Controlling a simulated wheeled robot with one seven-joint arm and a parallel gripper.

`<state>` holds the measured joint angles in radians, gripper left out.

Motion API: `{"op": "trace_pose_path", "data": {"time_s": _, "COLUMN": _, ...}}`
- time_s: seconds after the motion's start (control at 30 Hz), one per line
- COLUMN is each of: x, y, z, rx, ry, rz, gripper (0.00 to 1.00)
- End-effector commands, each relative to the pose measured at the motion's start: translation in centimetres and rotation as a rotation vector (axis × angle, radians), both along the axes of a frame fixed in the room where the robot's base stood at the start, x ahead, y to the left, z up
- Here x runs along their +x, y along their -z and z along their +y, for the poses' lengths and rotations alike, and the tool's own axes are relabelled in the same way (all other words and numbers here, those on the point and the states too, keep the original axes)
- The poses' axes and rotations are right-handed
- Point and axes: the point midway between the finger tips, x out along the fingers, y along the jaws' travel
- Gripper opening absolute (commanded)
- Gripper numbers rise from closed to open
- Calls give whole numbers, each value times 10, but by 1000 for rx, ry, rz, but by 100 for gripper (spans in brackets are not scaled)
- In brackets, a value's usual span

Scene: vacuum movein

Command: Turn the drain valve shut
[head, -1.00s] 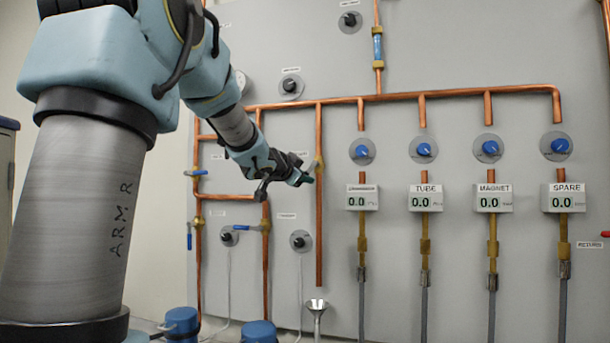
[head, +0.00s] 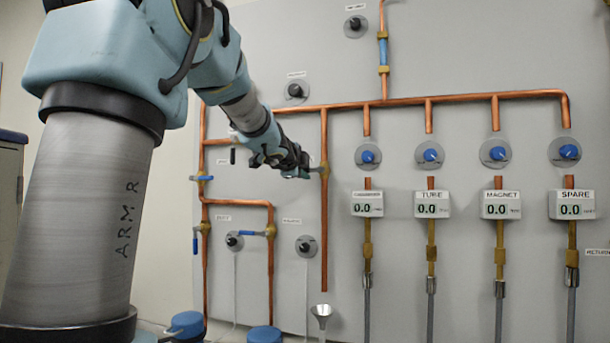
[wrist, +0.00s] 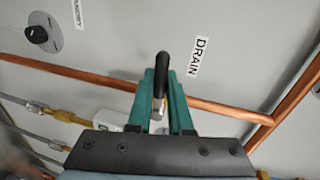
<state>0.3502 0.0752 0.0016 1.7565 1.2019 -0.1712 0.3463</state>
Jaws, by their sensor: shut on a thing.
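My gripper (head: 303,171) is at the drain pipe in the head view, beside the brass drain valve (head: 324,170) on the vertical copper pipe. In the wrist view its green fingers (wrist: 161,92) are shut on the dark drain valve handle (wrist: 162,66). The handle's rounded black end sticks out beyond the fingertips and lies across the copper pipe (wrist: 215,108). A white DRAIN label (wrist: 197,57) is on the panel right beside it. The valve body is mostly hidden behind the fingers in the wrist view.
A funnel (head: 321,312) stands under the drain pipe's open end. Left of it are blue-handled valves (head: 253,233) and black knobs (head: 306,246). Several blue knobs (head: 431,155) and meters (head: 432,204) are to the right. Copper pipes run close around my gripper.

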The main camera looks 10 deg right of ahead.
Motion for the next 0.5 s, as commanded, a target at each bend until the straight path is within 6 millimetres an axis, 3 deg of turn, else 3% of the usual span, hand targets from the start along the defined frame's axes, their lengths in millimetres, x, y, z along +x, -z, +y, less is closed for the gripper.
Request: {"op": "trace_pose_path", "data": {"time_s": 0.5, "x": 0, "y": -3, "z": 0, "rx": 67, "ry": 0, "rz": -37, "gripper": 0}}
